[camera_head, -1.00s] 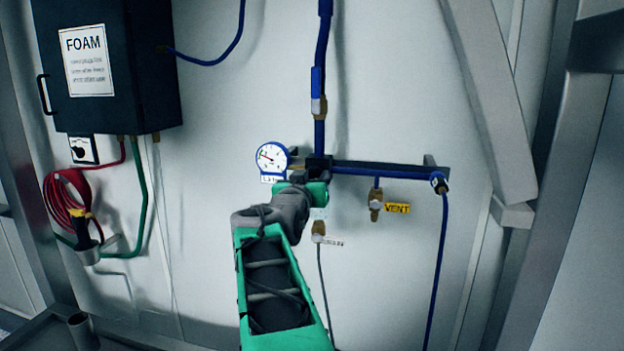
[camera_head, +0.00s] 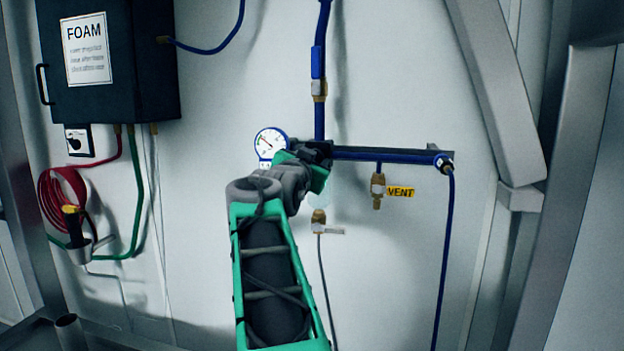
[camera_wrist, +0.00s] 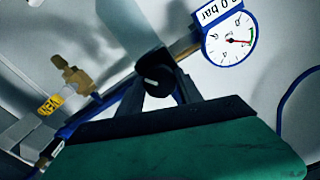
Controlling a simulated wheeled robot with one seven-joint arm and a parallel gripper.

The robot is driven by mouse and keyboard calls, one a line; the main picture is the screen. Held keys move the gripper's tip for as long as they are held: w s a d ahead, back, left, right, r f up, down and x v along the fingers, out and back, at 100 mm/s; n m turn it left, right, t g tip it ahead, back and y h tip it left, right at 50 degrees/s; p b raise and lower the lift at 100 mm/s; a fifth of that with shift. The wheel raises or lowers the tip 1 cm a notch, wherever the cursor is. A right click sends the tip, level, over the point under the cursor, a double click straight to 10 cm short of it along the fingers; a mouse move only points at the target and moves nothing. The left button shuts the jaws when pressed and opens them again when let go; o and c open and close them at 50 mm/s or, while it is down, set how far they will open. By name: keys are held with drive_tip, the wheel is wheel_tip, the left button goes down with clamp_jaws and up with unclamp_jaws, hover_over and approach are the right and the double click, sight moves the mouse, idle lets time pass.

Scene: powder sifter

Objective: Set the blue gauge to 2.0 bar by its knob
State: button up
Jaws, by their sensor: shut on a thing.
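The blue-rimmed gauge (camera_head: 271,143) has a white dial and hangs on the wall left of the blue pipe. In the wrist view the gauge (camera_wrist: 230,40) is at the upper right, tilted, with a label above it that ends in "0 bar"; its first digit is unclear. The dark needle's exact reading is too small to tell. The black knob (camera_wrist: 156,72) is between my two fingers in the wrist view. My gripper (camera_head: 318,152) is shut on it, just right of the gauge, and hides the knob in the head view.
A blue pipe (camera_head: 385,155) runs right from the knob to a brass vent valve (camera_head: 378,190) with a yellow VENT tag (camera_head: 401,192). A brass fitting (camera_head: 319,222) with a hose hangs below my gripper. A black FOAM box (camera_head: 105,62) is at the upper left.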

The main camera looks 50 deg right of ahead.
drive_tip(key=shift+f+m+b, duration=0.15)
drive_tip(key=shift+m+b, duration=0.95)
drive_tip(key=shift+b, duration=0.1)
drive_tip(key=o, duration=1.4)
drive_tip(key=shift+c, duration=0.2)
drive_tip(key=b+v, duration=0.2)
drive_tip(key=v, duration=0.6)
drive_tip(key=shift+s+d, duration=0.1)
drive_tip(key=shift+d, duration=0.05)
